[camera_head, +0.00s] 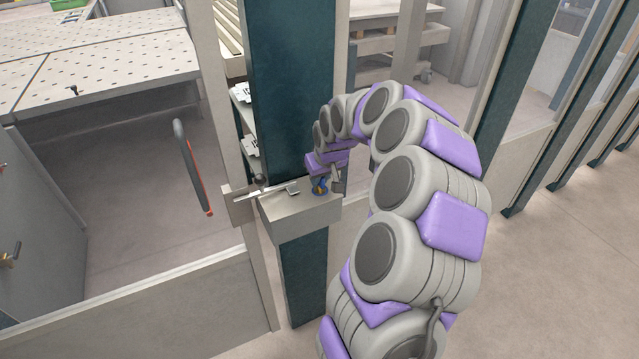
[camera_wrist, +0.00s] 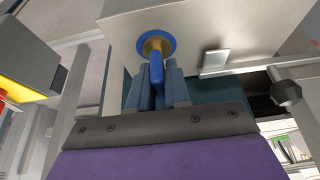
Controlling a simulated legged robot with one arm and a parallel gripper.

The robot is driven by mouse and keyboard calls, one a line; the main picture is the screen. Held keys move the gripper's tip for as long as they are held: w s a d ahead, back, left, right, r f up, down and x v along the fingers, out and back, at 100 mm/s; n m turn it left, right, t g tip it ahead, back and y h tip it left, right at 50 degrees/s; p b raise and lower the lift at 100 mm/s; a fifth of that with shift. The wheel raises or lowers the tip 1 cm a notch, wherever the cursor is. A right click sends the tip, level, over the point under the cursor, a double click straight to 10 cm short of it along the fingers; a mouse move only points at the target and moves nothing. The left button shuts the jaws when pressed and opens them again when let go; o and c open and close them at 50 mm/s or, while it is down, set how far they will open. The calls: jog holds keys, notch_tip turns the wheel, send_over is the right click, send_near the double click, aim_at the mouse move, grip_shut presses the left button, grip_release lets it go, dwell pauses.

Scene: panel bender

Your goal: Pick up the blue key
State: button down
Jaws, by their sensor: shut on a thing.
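The blue key (camera_wrist: 157,72) is in the wrist view, with its round blue collar and a brass-coloured centre against the face of a light grey box. My gripper (camera_wrist: 160,88) is shut on the key's blue stem, one finger on each side. The collar still sits against the box face.
A metal latch bar with a dark knob (camera_wrist: 287,92) is right of the key in the wrist view. A red and grey door handle (camera_head: 193,167) stands left of the post. A perforated table (camera_head: 110,75) is behind the fence at upper left. Open floor lies right.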

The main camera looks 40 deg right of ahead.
jog(key=shift+d, duration=0.1)
dwell(0.3)
jog(key=shift+r+p, duration=0.55)
jog(key=shift+r, duration=1.35)
jog(key=s+a+r+p, duration=0.1)
jog(key=s+a, duration=0.8)
jog(key=s, duration=0.4)
jog(key=shift+s, duration=0.2)
jog(key=shift+r, duration=0.1)
